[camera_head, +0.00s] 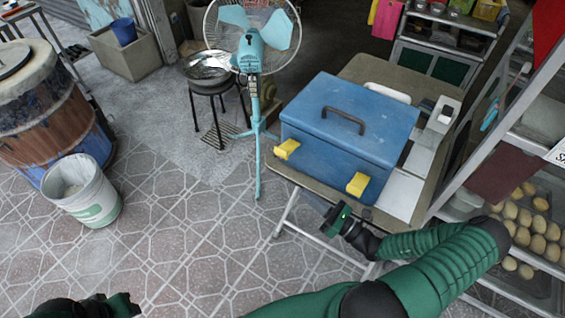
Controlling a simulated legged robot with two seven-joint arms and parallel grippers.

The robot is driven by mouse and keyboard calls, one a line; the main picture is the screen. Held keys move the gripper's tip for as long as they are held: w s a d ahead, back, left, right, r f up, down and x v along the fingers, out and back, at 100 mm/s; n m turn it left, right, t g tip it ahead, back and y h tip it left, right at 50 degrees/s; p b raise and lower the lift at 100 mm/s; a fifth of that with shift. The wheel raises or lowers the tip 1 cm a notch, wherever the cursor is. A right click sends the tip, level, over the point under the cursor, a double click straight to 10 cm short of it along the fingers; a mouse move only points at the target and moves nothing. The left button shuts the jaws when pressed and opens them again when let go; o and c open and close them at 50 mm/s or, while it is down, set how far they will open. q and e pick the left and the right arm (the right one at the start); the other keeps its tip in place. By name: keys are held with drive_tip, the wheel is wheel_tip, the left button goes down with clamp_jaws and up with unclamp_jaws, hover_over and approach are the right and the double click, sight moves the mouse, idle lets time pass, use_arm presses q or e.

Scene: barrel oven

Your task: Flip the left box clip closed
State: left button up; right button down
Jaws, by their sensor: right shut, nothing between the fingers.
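A blue box (340,122) with a dark handle on its lid stands on a folding table (375,75). The lid appears down. Its left yellow clip (287,149) sticks out from the front face near the left corner. The right yellow clip (357,184) is near the right front corner. My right gripper (333,214) is shut and empty, in front of the table edge, below and to the left of the right clip and apart from both clips. My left gripper (122,303) is low at the bottom left edge, partly cut off; its fingers are not clear.
A turquoise fan (252,60) stands left of the box, its pole close to the table's left corner. A shelf rack with round buns (530,220) is at the right. A white bucket (82,190) and a barrel (45,110) stand left. Open tiled floor lies between.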

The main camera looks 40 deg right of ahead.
sight(286, 157)
drive_tip(key=w+a+r+p, duration=0.1)
drive_tip(key=w+r, duration=0.5)
drive_tip(key=w, duration=0.3)
drive_tip(key=shift+w+a, duration=0.3)
wheel_tip(286, 157, up, 4)
drive_tip(key=m+h+p, duration=0.1)
drive_tip(key=m+p, duration=0.2)
drive_tip(key=p, duration=0.1)
drive_tip(key=m+p, duration=0.2)
drive_tip(key=p, duration=0.3)
drive_tip(key=shift+a+m+h, duration=0.15)
drive_tip(key=shift+m+h, duration=0.25)
drive_tip(key=shift+r+m+p, duration=0.3)
drive_tip(key=shift+m+p, duration=0.5)
drive_tip(key=shift+p, duration=0.1)
